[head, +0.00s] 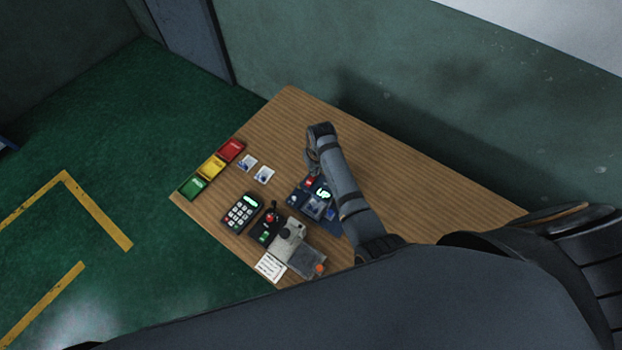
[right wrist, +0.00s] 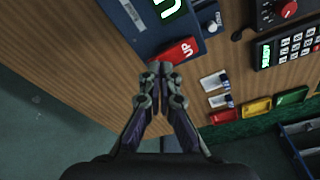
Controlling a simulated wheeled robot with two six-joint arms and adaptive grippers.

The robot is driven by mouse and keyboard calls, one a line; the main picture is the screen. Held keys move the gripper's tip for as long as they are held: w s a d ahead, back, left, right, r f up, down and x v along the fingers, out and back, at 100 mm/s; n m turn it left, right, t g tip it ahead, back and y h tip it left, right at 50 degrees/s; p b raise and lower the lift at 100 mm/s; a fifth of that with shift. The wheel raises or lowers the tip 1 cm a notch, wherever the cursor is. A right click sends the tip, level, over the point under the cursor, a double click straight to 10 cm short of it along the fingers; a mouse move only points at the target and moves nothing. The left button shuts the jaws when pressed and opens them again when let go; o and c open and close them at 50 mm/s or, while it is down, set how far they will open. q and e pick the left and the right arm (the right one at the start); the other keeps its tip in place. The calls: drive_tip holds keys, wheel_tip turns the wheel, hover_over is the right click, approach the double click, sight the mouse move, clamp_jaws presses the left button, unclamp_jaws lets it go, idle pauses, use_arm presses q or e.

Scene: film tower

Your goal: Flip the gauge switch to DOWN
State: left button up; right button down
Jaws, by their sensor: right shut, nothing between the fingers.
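The gauge (head: 312,207) is a dark blue unit on the wooden table, with a lit green display reading UP. In the right wrist view its blue body (right wrist: 205,48) is at the top. Its red switch (right wrist: 181,51) sits at the near edge and seems marked UP; it also shows in the head view (head: 310,182). My right gripper (right wrist: 160,69) is shut and empty, its tips just beside the red switch; whether they touch it I cannot tell. In the head view my right arm lies across the table beside the gauge and partly hides it. My left gripper is not in view.
Red (head: 232,150), yellow (head: 212,167) and green (head: 193,186) trays line the left edge. The table's far part is clear, with a wall behind.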

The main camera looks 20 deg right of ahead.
drive_tip(key=shift+f, duration=0.5)
wheel_tip(320, 180, up, 3)
drive_tip(key=shift+f+p, duration=0.1)
drive_tip(key=shift+p, duration=1)
drive_tip(key=shift+r, duration=2.2)
drive_tip(key=shift+f, duration=0.1)
